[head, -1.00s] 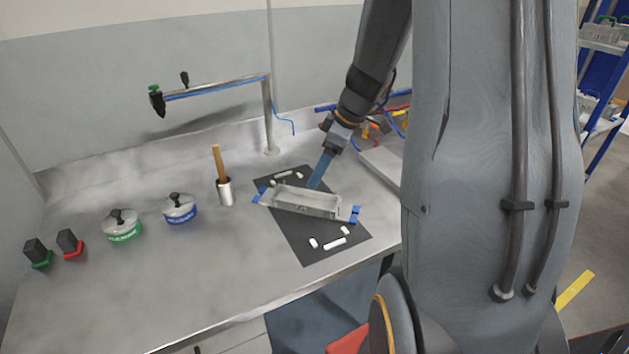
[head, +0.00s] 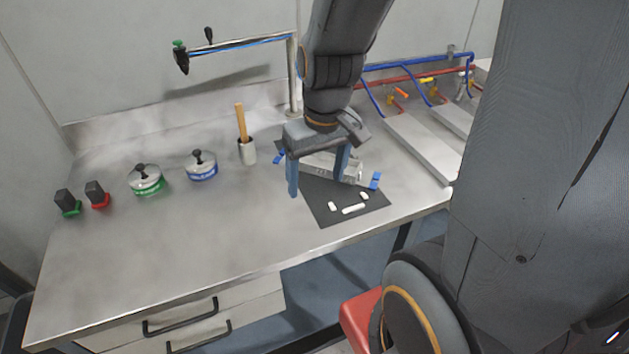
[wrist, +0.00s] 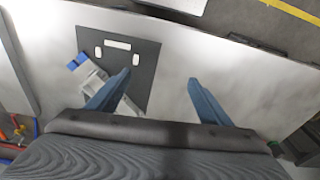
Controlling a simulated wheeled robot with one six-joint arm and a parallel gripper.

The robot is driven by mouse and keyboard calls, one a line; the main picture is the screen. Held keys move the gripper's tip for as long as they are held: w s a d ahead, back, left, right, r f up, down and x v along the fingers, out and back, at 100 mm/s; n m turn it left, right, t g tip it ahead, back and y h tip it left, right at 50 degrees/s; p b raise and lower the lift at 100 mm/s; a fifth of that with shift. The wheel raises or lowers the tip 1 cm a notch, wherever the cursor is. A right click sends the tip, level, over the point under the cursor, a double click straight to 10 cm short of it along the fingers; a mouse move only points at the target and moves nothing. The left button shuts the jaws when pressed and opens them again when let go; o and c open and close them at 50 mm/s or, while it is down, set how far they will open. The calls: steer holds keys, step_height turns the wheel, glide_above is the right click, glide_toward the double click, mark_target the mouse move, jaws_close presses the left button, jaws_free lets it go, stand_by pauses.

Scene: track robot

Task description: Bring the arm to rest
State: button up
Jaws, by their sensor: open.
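My gripper (head: 318,178) is open and empty, with two blue fingers spread apart. In the head view it hangs over the dark mat on the workbench, and it partly hides a pale, clear-looking tray with blue end clips (head: 350,168). I cannot tell how high the fingers are above the bench.
The dark mat (head: 330,211) has white pieces on it. A metal cup with a wooden handle (head: 247,155), two lidded pots, one green (head: 146,182) and one blue (head: 201,168), and a tap-like pipe (head: 293,75) stand nearby. Pale blocks and coloured pipes (head: 415,68) are at right. The front-left bench is clear.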

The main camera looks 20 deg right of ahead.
steer(key=shift+s+a+m, duration=0.4)
steer(key=shift+s+a, duration=0.1)
steer(key=shift+s, duration=0.2)
steer(key=shift+f, duration=0.2)
steer(key=shift+f+b, duration=0.55)
steer(key=shift+b, duration=0.05)
